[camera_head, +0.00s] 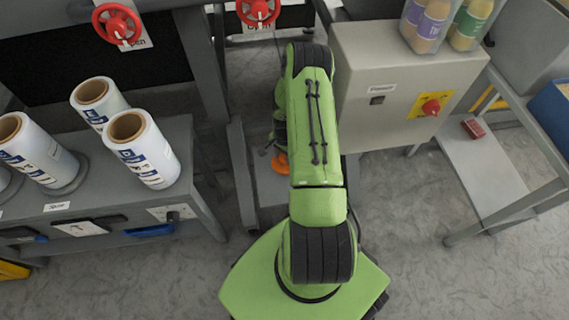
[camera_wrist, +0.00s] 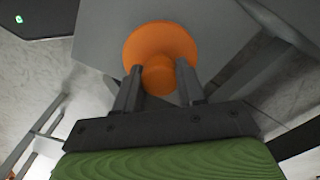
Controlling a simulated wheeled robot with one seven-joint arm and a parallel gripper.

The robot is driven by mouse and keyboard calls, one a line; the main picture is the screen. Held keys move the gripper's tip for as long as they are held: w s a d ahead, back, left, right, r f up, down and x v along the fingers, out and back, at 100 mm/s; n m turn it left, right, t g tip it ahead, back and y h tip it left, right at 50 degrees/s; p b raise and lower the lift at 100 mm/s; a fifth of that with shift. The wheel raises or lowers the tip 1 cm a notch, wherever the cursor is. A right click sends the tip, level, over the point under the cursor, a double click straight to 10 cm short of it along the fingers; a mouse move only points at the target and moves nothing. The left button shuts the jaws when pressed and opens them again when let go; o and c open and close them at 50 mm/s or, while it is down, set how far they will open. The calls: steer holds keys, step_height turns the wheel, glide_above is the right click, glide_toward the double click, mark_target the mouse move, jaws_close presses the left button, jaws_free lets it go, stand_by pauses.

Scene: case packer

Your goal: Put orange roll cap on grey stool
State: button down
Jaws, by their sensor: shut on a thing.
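The orange roll cap (camera_wrist: 160,45) is a round disc with a short stub, seen in the wrist view. My gripper (camera_wrist: 160,82) is shut on the stub, one finger on each side. In the head view a bit of the orange cap (camera_head: 280,163) shows at the left of my green arm, which hides the gripper. A flat grey top, apparently the grey stool (camera_wrist: 98,40), lies behind the cap in the wrist view. Part of this grey surface (camera_head: 268,188) shows beside my arm in the head view. I cannot tell whether the cap touches it.
A grey bench (camera_head: 180,135) with several white rolls (camera_head: 146,155) stands at the left. A grey control box (camera_head: 400,75) with a red knob is at the upper right. A grey side table (camera_head: 475,185) stands at the right. Open floor (camera_head: 410,265) lies at lower right.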

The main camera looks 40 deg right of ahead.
mark_target(285, 161)
steer(key=shift+f+b, duration=0.4)
steer(key=shift+f, duration=1.15)
steer(key=shift+f, duration=0.2)
steer(key=c, duration=0.7)
jaws_free()
steer(key=shift+o, duration=0.2)
